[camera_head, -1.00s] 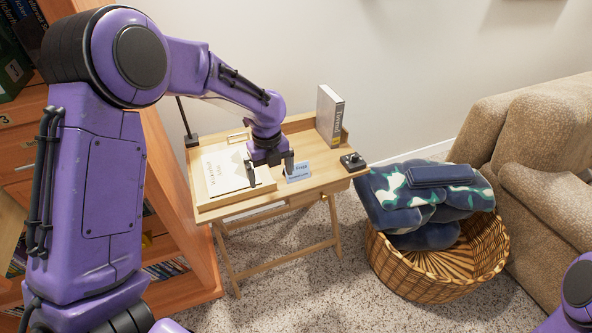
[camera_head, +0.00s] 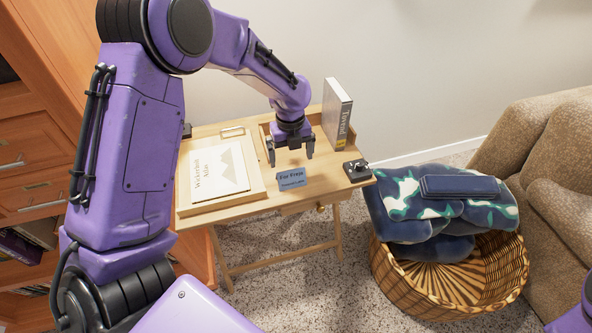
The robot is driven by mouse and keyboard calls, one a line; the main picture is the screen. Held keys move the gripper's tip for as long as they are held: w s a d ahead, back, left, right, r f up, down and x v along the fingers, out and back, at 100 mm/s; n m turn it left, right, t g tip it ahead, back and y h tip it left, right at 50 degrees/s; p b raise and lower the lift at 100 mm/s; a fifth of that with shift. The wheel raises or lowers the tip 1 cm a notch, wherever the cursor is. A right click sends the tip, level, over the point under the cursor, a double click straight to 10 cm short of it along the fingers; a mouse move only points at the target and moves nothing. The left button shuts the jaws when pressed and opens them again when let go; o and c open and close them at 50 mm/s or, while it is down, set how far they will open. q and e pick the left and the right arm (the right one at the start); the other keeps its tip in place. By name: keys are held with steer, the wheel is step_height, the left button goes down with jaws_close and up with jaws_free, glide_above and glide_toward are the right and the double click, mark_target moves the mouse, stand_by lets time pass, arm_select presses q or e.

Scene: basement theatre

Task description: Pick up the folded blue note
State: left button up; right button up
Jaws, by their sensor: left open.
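The folded blue note (camera_head: 291,179) stands near the front edge of the small wooden desk (camera_head: 262,204), with "For Freya" printed on its face. My left gripper (camera_head: 291,160) is open and empty, pointing down just behind and above the note. Its two fingers are spread about as wide as the note, and I see nothing between them. I cannot tell its exact height over the desk. Of my right arm only a purple part shows at the lower right edge; its gripper is out of view.
A pale atlas (camera_head: 221,172) lies left on the desk. An upright grey book (camera_head: 336,112) stands at the back right, and a small black device (camera_head: 357,170) sits at the right corner. A wicker basket (camera_head: 440,290) with blankets and a sofa (camera_head: 548,180) are to the right.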

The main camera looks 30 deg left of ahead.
mark_target(291, 173)
arm_select(q)
steer(key=shift+s+d+f, duration=0.1)
steer(key=shift+s+f, duration=0.45)
steer(key=shift+f, duration=0.35)
steer(key=f, duration=0.4)
steer(key=shift+w+d+f, duration=0.15)
steer(key=shift+d+f, duration=0.1)
steer(key=shift+f, duration=0.5)
steer(key=c, duration=0.7)
